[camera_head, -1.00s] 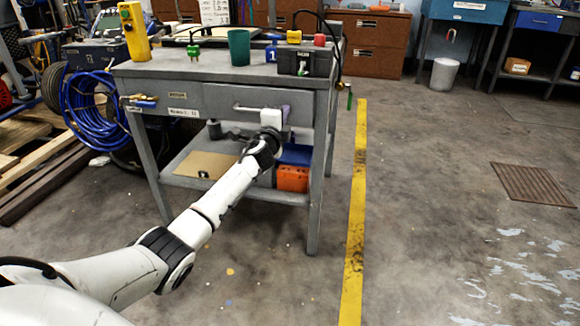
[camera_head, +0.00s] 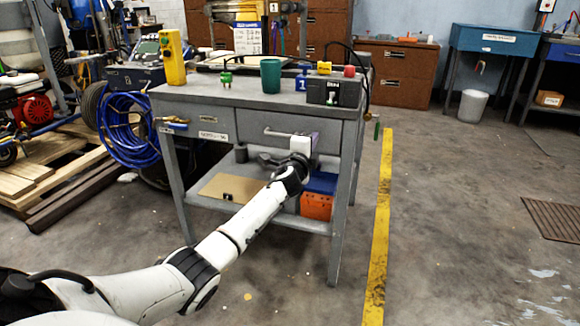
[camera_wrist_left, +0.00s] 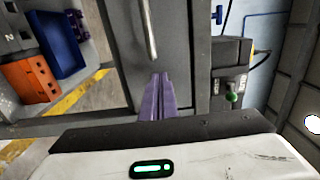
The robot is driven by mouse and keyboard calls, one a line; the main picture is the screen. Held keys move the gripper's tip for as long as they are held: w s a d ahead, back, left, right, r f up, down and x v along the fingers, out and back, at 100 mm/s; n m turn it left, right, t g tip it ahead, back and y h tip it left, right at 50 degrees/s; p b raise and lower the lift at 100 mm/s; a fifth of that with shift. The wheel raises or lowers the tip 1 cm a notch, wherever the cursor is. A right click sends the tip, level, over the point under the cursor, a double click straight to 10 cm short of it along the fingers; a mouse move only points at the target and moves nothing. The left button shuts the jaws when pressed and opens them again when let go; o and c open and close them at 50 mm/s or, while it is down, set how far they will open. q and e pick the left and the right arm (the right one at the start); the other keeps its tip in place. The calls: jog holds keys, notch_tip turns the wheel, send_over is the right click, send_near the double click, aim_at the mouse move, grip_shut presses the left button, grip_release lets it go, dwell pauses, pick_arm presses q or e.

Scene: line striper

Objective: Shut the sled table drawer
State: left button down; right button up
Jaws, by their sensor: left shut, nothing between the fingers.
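The grey sled table (camera_head: 235,97) stands ahead of me in the head view. Its drawer (camera_head: 260,127) has a grey front with a bar handle (camera_head: 283,133) and looks flush or nearly flush with the table frame; I cannot tell if a small gap remains. My left gripper (camera_head: 314,140) is at the right part of the drawer front, beside the handle. In the left wrist view its purple fingers (camera_wrist_left: 157,95) are together and empty, pointing at the drawer front just below the handle (camera_wrist_left: 148,30). Whether they touch it is unclear. My right gripper is out of view.
On the tabletop are a yellow control box (camera_head: 172,58), a green cup (camera_head: 270,76) and a dark box (camera_head: 333,92). An orange bin (camera_head: 316,206) sits on the lower shelf. A blue hose coil (camera_head: 128,130) hangs at left.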

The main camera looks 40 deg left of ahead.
pick_arm(q)
jog(key=p+v, duration=0.3)
jog(key=v, duration=0.9)
jog(key=shift+s+p, duration=0.3)
jog(key=shift+s, duration=0.1)
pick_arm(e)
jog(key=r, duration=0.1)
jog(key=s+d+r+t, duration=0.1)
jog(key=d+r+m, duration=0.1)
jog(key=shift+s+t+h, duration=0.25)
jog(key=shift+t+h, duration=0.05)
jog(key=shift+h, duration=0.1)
pick_arm(q)
jog(key=shift+f, duration=0.2)
